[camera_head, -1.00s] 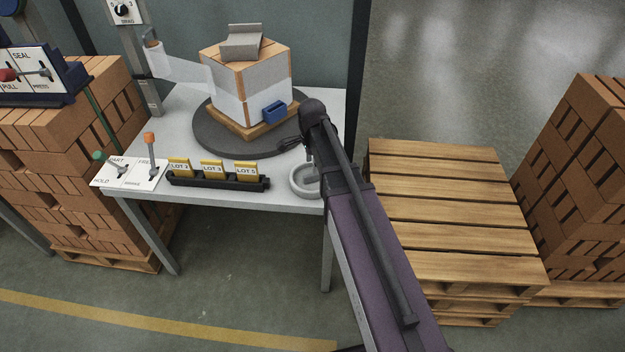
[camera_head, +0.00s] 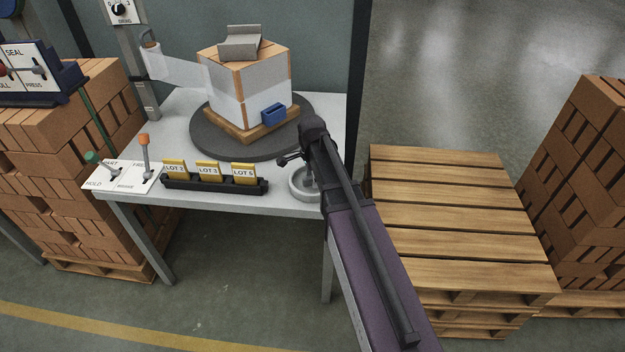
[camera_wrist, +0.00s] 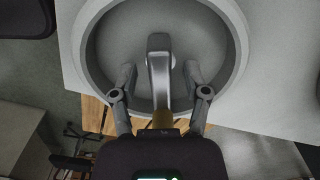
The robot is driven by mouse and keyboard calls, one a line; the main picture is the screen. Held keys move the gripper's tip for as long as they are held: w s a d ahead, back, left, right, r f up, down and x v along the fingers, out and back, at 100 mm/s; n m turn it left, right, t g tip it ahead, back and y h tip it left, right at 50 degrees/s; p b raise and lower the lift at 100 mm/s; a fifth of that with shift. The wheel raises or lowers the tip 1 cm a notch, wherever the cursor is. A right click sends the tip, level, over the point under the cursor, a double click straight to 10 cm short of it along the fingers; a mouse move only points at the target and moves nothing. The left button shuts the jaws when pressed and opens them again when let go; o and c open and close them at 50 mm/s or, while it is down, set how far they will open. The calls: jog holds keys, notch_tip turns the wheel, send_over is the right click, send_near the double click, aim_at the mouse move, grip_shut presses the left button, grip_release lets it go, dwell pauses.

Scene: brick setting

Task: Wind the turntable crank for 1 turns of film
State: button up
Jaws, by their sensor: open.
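The crank is a grey metal arm (camera_wrist: 159,70) with a brownish grip (camera_wrist: 162,118) inside a round grey dish (camera_wrist: 237,55); the dish also shows at the table's front right corner in the head view (camera_head: 303,195). My gripper (camera_wrist: 160,75) is open, with one finger on each side of the crank arm and a gap to each. In the head view my arm hides part of the dish and most of the gripper. The dark turntable (camera_head: 215,147) carries a brick stack (camera_head: 250,85) partly wrapped in white film (camera_head: 180,70), which runs to a roll (camera_head: 150,45) on a post.
A black rack (camera_head: 215,184) holds yellow lot cards left of the dish. A panel (camera_head: 125,180) with green and orange levers lies farther left. A wooden pallet stack (camera_head: 450,215) stands right of the table, with brick stacks at both sides.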

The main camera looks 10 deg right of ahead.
grip_shut()
jog(key=shift+n, duration=0.4)
jog(key=n, duration=0.3)
jog(key=shift+n, duration=0.7)
jog(key=shift+n, duration=0.3)
